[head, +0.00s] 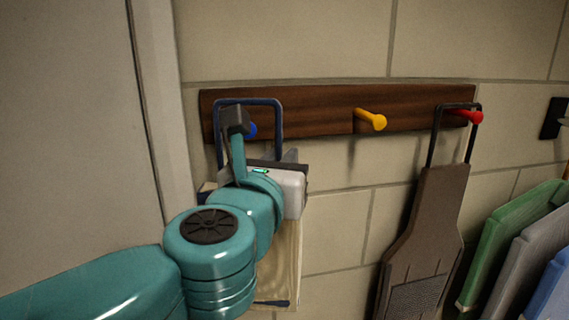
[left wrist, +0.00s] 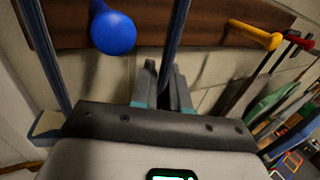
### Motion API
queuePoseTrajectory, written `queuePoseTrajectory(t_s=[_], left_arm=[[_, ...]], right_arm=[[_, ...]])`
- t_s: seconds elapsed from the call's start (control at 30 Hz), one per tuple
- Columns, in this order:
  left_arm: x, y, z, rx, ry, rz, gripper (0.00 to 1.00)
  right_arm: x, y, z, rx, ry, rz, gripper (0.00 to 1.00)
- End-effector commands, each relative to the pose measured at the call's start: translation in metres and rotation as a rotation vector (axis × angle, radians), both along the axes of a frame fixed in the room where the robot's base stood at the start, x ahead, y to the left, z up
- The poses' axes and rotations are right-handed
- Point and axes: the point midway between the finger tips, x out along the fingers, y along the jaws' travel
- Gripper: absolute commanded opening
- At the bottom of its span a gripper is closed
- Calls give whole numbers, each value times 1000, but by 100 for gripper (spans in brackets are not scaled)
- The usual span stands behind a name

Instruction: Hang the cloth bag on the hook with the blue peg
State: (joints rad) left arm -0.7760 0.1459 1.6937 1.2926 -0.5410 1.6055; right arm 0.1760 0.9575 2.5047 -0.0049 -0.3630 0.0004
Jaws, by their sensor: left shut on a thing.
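The blue peg (head: 252,130) is at the left end of the wooden rack, partly hidden by my left arm. It shows large in the left wrist view (left wrist: 113,33). The cloth bag (head: 288,262) is beige and hangs below the rack, mostly behind my arm. Its stiff dark blue handle (head: 280,120) rises in a loop, its top bar above the peg. In the left wrist view the peg appears between the handle's two sides. My left gripper (left wrist: 163,88) is shut on the handle's right side. I cannot tell whether the peg passes through the loop. My right gripper is out of view.
The wooden rack (head: 310,115) also has a yellow peg (head: 371,119) and a red peg (head: 467,116). A brown board-like item (head: 432,215) with a dark loop hangs at the red peg. Green, grey and blue panels (head: 510,225) stand at right. The yellow peg is free.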

Motion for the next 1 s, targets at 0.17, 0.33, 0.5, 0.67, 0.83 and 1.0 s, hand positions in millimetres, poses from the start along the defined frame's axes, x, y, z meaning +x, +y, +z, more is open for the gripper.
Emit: queuePoseTrajectory(t_s=[0.17,0.33,0.5,0.67,0.83,1.0], left_arm=[[12,2,-3,-1,1,1,0],[18,4,-12,0,0,1,0],[21,4,-16,0,0,-1,0],[22,4,-18,1,0,-1,0],[22,4,-17,1,0,0,0],[22,4,-17,0,0,0,0]], right_arm=[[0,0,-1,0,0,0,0],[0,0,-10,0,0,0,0],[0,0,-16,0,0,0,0],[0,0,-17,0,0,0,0],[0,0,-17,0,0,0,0],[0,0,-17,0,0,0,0]])
